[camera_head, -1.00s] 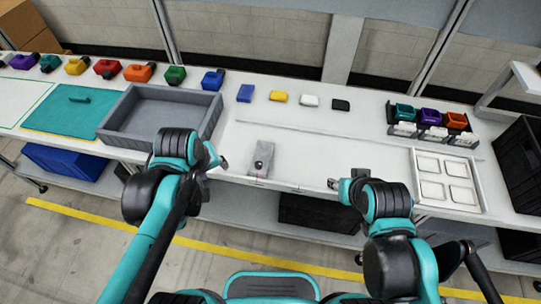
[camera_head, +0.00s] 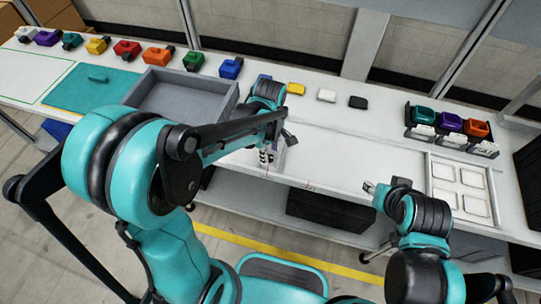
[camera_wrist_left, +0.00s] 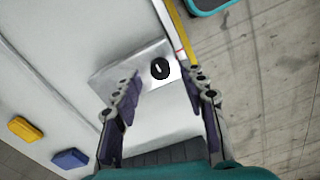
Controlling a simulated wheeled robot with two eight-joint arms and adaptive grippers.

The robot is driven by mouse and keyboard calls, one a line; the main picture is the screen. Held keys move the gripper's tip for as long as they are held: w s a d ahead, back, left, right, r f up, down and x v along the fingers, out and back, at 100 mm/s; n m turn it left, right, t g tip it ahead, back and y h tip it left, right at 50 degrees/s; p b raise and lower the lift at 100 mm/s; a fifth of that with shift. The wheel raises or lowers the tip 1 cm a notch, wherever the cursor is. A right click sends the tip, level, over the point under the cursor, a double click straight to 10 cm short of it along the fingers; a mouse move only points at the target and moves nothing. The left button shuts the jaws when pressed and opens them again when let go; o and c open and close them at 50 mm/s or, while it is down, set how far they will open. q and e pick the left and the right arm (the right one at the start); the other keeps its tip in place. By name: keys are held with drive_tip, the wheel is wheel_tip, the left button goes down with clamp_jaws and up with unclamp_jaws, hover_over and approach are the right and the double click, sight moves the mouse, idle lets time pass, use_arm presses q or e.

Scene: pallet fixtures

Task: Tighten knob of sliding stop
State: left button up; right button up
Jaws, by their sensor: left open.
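The sliding stop is a grey metal block (camera_wrist_left: 118,68) with a round black knob (camera_wrist_left: 160,68) carrying a white mark. In the head view the stop (camera_head: 277,157) sits near the table's front edge, partly hidden by my left arm. My left gripper (camera_wrist_left: 163,84) is open above it. In the left wrist view the knob lies between and just beyond the two fingertips, with no contact visible. My right gripper (camera_head: 384,187) appears open and empty at the front edge, to the right of the stop.
A grey tray (camera_head: 160,92) and a teal board (camera_head: 85,92) lie left of the stop. A white tray with square recesses (camera_head: 432,190) is at right. The table between is clear.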

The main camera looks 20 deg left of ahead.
use_arm(q)
drive_tip(key=shift+f, duration=0.8)
clamp_jaws()
